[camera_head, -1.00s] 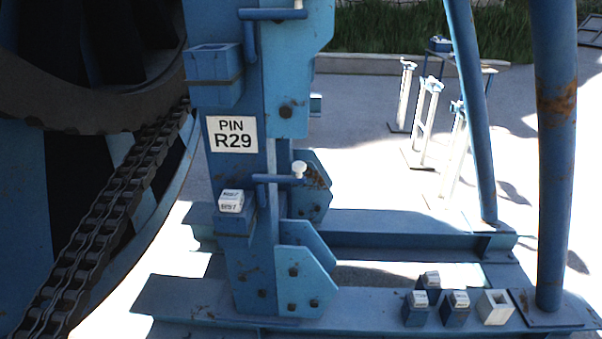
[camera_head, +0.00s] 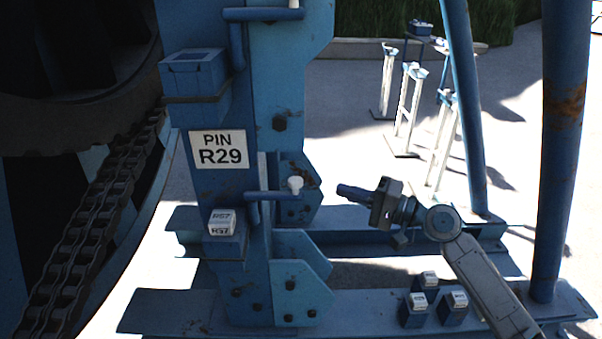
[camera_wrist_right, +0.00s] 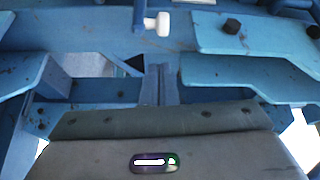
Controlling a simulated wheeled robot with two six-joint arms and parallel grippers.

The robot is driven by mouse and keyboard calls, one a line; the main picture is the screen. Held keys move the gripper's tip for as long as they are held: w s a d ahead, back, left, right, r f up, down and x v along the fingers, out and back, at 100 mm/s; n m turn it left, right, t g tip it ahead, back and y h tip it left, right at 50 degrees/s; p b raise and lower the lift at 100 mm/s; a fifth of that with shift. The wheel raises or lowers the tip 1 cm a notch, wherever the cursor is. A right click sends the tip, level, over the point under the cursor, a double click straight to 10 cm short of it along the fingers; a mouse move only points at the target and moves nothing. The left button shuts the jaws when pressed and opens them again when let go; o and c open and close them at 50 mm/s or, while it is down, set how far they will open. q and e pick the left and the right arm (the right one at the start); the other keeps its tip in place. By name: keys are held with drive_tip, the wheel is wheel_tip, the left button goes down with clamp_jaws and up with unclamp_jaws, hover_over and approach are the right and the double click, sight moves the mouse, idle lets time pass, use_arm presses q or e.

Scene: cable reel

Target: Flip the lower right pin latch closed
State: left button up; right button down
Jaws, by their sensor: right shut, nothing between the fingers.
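The lower pin latch (camera_head: 272,196) is a blue horizontal bar on the blue post, below the PIN R29 label (camera_head: 219,149). A short blue arm hangs down at its left end. A white knob (camera_head: 295,184) stands at its right. The knob also shows near the top of the right wrist view (camera_wrist_right: 161,23), beside a blue rod (camera_wrist_right: 139,14). My right gripper (camera_head: 346,191) is shut and empty, pointing left, apart from the knob and to its right. Its fingers show in the right wrist view (camera_wrist_right: 159,84). My left gripper is out of view.
An upper latch bar (camera_head: 262,14) crosses the same post. A white-topped R57 box (camera_head: 222,222) sits left of the lower latch. A chain (camera_head: 84,240) and large wheel stand at left. A blue pole (camera_head: 562,150) stands at right. Small boxes (camera_head: 453,308) rest on the base beam.

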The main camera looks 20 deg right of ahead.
drive_tip(key=shift+s+r, duration=0.1)
drive_tip(key=p+x, duration=0.5)
drive_tip(key=x, duration=0.5)
idle(0.4)
idle(0.3)
